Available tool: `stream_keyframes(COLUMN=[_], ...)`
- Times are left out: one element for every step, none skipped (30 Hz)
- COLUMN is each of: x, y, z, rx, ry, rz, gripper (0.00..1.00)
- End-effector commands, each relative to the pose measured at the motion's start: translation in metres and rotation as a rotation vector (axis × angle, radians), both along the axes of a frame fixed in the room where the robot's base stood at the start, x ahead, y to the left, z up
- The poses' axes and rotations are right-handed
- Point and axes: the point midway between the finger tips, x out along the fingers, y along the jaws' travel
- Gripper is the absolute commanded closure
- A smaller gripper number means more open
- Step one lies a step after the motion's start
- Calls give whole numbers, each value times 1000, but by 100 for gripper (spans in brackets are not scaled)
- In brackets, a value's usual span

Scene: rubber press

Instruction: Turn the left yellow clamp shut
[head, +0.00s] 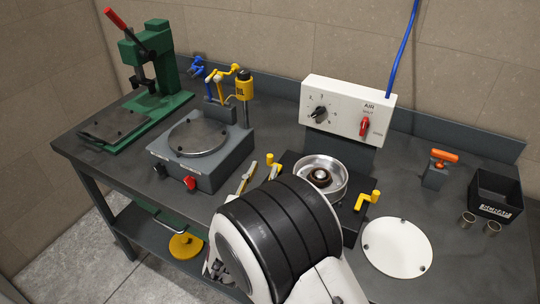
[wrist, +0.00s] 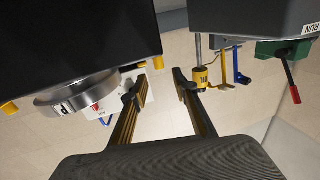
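The left yellow clamp (head: 270,158) is on the left side of the black press base in the head view. Its upright end shows; its lower part is partly covered by my gripper. My gripper (head: 260,173) is beside it, mostly hidden behind my dark wrist. In the wrist view, my gripper (wrist: 161,78) is open and empty, fingers wide apart. The yellow clamp (wrist: 158,62) shows small between the fingertips at the block's edge; I cannot tell whether they touch. The right yellow clamp (head: 368,199) is on the base's other side.
A round metal mould (head: 320,176) sits on the black base. The grey hotplate unit (head: 205,150) stands close on the left. The white air control box (head: 347,110) is behind. A white disc (head: 397,247) lies at right. A green press (head: 150,80) stands far left.

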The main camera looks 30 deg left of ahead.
Motion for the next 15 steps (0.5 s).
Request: stream_keyframes(x=[4,6,9,12,15,19,22,26,31,34,37,42,46,49,53], y=[0,1,1,1,2,3,4,5,6,6,7,9,9,9,11], z=[0,0,0,0,0,0,0,0,0,0,0,0,0,0,0], rx=[0,0,0,0,1,1,1,0,1,0,0,1,0,0,1], ry=[0,0,0,0,0,0,0,0,-1,-1,0,0,0,0,-1], rz=[-1,-1,-2,-2,-2,-2,-2,-3,-3,-2,-2,-2,-2,-3,-3], gripper=[71,71,71,71,71,71,71,71,71,71,71,71,71,71,71])
